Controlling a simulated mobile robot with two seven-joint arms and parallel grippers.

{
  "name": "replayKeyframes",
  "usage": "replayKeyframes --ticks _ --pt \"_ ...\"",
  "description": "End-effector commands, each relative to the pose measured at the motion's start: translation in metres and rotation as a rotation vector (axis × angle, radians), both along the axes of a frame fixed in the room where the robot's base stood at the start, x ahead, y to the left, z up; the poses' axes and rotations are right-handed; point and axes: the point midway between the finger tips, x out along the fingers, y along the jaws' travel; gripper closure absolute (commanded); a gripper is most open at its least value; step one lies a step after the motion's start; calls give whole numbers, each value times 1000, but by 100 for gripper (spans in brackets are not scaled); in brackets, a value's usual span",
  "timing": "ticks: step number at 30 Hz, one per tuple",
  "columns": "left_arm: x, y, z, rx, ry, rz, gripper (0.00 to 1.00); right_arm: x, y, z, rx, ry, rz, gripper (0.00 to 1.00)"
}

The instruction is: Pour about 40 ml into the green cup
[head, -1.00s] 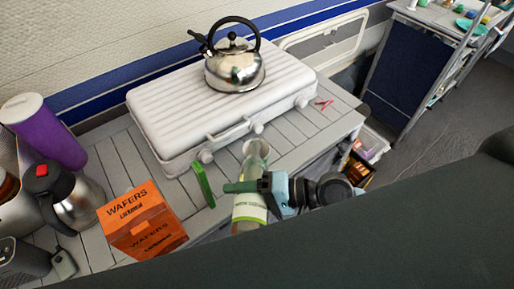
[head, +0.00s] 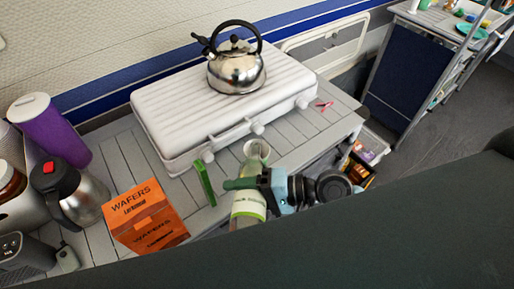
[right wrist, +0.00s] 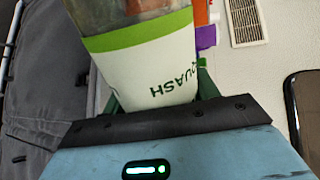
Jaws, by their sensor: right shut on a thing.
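My right gripper (head: 250,184) is shut on a clear bottle with a white and green label (head: 248,206), at the counter's front edge. In the right wrist view the label (right wrist: 150,62) reads "SQUASH" upside down, with a dark green finger on each side. Above the gripper in the head view, a pale, see-through round end (head: 257,148) shows; I cannot tell whether it is part of the bottle or a separate vessel. I cannot make out a green cup for certain. My left gripper is not in view.
A white ridged case (head: 185,105) bears a steel kettle (head: 236,72). An orange wafers box (head: 146,217), a thin green slab (head: 205,182), a steel jug (head: 82,195) and a purple cylinder (head: 58,135) stand on the counter (head: 300,143). A table with small items stands at the upper right.

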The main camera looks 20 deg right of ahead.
Motion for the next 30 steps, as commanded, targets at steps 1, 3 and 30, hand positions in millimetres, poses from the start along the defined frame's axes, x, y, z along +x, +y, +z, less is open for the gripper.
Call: replayKeyframes --ticks 1,3,30 --pt "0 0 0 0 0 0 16 -2 1 1 2 -1 0 70" --pt "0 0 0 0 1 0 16 -2 1 0 1 0 0 70" --pt "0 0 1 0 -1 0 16 -16 8 1 2 -2 0 70"
